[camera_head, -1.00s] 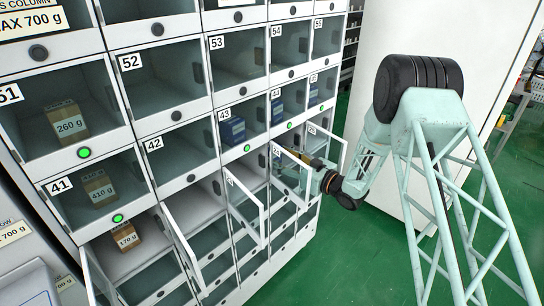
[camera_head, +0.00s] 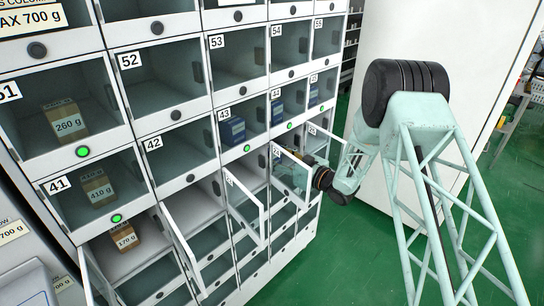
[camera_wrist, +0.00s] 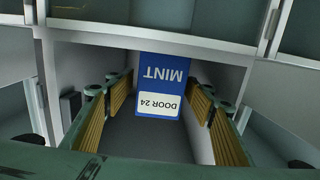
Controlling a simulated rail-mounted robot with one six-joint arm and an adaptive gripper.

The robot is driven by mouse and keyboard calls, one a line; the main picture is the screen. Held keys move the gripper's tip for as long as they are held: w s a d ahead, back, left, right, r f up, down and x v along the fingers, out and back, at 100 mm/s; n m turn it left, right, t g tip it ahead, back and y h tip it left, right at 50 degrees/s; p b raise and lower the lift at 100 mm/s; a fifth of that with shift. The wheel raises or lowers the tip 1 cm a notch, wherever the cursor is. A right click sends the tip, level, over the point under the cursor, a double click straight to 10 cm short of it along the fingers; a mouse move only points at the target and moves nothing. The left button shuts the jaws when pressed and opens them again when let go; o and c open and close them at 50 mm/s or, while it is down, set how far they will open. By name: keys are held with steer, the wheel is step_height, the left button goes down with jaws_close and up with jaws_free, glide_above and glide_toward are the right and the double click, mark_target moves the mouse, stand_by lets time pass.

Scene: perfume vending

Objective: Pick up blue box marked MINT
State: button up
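The blue box marked MINT (camera_wrist: 162,75) is in the wrist view, inside an open compartment. Its lettering appears upside down, and a white label on it reads DOOR 24. My gripper (camera_wrist: 160,97) is open, its two ribbed yellow pads to the left and right of the box. The pads look apart from the box; how deep they reach beside it is hard to tell. In the head view my gripper (camera_head: 302,170) is at the open compartment marked 24, partly behind an open clear door. The box cannot be made out there.
Compartment walls (camera_wrist: 215,80) flank my fingers closely. Several clear doors stand open, including one (camera_head: 245,208) left of my gripper. Other blue boxes (camera_head: 232,131) sit behind shut doors above. Brown boxes (camera_head: 124,237) are at the left. Green floor (camera_head: 350,255) is clear at the right.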

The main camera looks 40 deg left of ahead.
steer(key=c, duration=0.9)
steer(key=shift+r, duration=0.15)
steer(key=shift+r, duration=0.8)
step_height(320, 180, up, 2)
steer(key=shift+r+p, duration=0.1)
steer(key=shift+p, duration=0.45)
steer(key=shift+s+d+f+p, duration=0.1)
steer(key=shift+s+d+p, duration=0.15)
steer(key=shift+d, duration=2.75)
steer(key=shift+s+d+f+p, duration=0.1)
steer(key=shift+s+d+p, duration=0.2)
steer(key=shift+d, duration=2.65)
steer(key=shift+s+d+f+p, duration=0.1)
steer(key=shift+s+d+p, duration=0.15)
steer(key=shift+d, duration=2.75)
steer(key=shift+w, duration=0.1)
steer(key=shift+s+d+b, duration=0.2)
steer(key=shift+d+b, duration=0.1)
steer(key=shift+d, duration=2.1)
steer(key=shift+s+d+b, duration=0.2)
steer(key=shift+d+b, duration=0.1)
steer(key=shift+d, duration=2.05)
steer(key=shift+s+d+b, duration=0.2)
steer(key=shift+d+b, duration=0.1)
steer(key=shift+d, duration=2.1)
